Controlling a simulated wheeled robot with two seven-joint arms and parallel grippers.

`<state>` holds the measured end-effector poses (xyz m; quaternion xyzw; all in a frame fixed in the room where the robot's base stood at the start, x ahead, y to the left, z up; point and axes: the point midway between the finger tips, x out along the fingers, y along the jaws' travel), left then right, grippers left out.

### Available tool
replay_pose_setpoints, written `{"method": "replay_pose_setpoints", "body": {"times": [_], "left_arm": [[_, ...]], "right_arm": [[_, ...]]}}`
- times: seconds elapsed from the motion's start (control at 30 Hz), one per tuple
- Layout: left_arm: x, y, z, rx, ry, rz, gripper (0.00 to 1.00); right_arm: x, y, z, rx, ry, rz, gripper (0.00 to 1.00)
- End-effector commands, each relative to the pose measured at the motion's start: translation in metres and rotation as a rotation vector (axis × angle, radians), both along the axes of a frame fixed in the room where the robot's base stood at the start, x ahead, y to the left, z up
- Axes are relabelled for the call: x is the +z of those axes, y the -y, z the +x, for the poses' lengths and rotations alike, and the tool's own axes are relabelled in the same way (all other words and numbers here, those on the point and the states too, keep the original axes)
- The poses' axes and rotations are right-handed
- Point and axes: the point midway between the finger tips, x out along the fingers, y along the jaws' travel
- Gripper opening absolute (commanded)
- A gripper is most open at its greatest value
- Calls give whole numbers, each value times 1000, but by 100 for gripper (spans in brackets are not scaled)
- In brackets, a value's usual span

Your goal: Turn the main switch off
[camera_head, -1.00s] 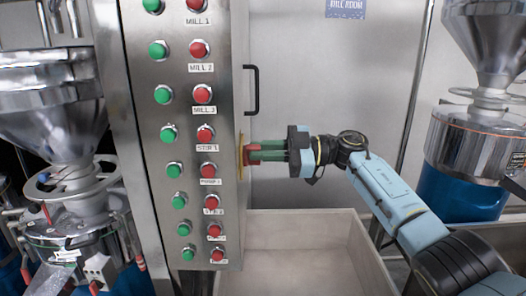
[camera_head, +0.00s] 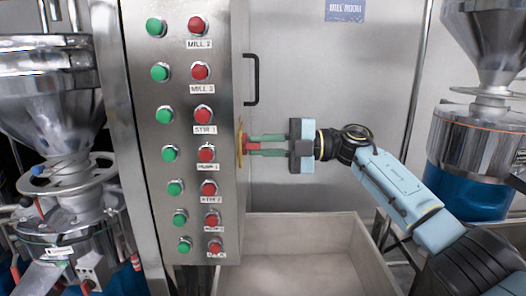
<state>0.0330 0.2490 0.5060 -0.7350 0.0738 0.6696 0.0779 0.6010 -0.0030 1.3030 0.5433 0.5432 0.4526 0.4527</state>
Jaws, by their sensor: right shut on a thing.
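The main switch (camera_head: 252,147) is a red knob on a yellow plate (camera_head: 240,145) on the right side face of the steel control cabinet (camera_head: 226,200). My right gripper (camera_head: 256,146) comes in from the right, level, with its two green fingers on either side of the red knob. It is shut on the knob. The fingers cover part of the knob, so its exact turn angle is hard to tell. My left gripper is not in view.
The cabinet front has green buttons (camera_head: 163,115) and red buttons (camera_head: 203,113) in columns with labels. A black handle (camera_head: 252,80) sits above the switch. A pale open bin (camera_head: 300,225) stands below. Steel mills flank the cabinet at left (camera_head: 45,100) and right (camera_head: 485,130).

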Motion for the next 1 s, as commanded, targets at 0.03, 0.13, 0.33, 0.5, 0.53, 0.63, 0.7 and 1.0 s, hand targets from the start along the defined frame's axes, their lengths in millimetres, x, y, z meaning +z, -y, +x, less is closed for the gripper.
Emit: {"method": "replay_pose_setpoints", "body": {"times": [0.03,0.13,0.33,0.5,0.53,0.63,0.7,1.0], "left_arm": [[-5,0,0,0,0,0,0],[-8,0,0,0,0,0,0],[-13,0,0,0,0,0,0],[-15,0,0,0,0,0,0],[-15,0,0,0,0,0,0],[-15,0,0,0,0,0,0],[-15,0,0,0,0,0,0],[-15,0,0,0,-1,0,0]], "right_arm": [[-3,0,0,0,31,-1,0],[-4,1,0,0,88,-1,0],[-4,1,0,0,162,-1,0],[-4,1,0,0,191,-1,0],[-4,1,0,0,193,-1,0],[-4,1,0,0,198,-1,0],[-4,1,0,0,199,-1,0],[-4,1,0,0,199,-1,22]]}}
